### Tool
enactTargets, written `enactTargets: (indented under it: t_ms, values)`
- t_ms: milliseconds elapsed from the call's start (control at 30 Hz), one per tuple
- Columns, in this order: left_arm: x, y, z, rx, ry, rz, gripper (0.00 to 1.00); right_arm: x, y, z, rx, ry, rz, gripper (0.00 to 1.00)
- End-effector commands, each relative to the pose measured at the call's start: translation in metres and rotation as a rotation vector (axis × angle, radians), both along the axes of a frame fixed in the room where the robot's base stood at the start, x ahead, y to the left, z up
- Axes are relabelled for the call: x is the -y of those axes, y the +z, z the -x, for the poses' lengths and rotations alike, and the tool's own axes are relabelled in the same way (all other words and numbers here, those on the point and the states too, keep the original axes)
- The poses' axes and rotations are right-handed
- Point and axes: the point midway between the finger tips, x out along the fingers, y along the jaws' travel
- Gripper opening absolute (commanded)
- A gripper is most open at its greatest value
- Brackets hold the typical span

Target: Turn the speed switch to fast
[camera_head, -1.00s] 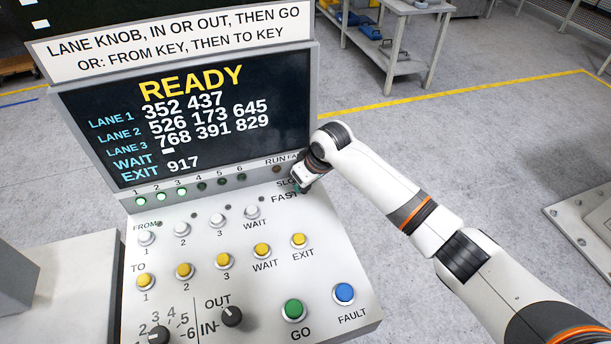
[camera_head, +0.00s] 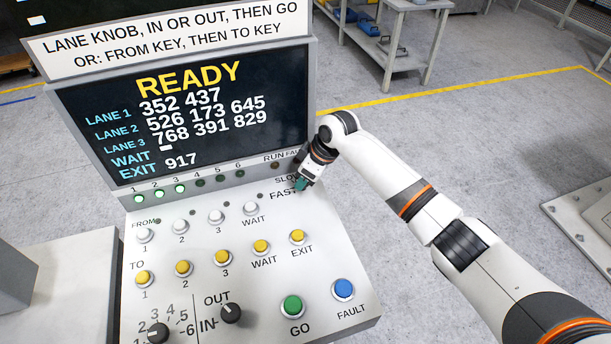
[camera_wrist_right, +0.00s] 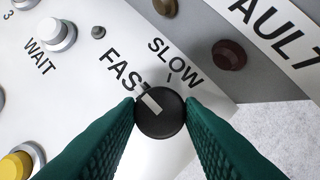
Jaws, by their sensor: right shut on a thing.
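The speed switch (camera_wrist_right: 160,112) is a round black knob with a white pointer mark, at the middle of the right wrist view. Its pointer slants up and left toward the printed word FAST (camera_wrist_right: 123,70), away from the word SLOW (camera_wrist_right: 175,62). My right gripper (camera_wrist_right: 161,114) has its green fingers closed on both sides of the knob. In the head view my right gripper (camera_head: 302,184) is at the panel's upper right, by the FAST label, and hides the knob there. My left gripper is not in view.
The sloped control panel (camera_head: 205,205) carries white FROM buttons, yellow TO buttons, a green GO button (camera_head: 292,306), a blue FAULT button (camera_head: 343,289) and two black knobs. The screen (camera_head: 185,115) above reads READY. A dark round lamp (camera_wrist_right: 229,54) sits near the switch.

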Motion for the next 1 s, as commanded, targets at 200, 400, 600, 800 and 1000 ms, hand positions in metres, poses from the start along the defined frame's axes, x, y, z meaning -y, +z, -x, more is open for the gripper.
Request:
enactTargets:
  t_ms: [200, 400, 600, 800, 1000]
  values:
    - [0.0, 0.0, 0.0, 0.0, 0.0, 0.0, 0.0, 0.0, 0.001, 0.0, 0.002, 0.001, -0.001, 0.39]
    - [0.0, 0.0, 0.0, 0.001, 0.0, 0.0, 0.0, 0.0, 0.001, 0.0, 0.002, 0.001, 0.0, 0.55]
    - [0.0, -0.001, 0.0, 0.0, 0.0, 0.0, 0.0, 0.0, 0.002, 0.0, 0.002, 0.001, 0.0, 0.55]
    - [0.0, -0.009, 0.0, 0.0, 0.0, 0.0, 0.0, 0.008, 0.022, 0.003, 0.005, 0.001, -0.002, 0.55]
    - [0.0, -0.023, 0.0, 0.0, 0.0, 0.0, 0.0, 0.024, 0.061, 0.01, 0.007, 0.001, -0.001, 0.55]
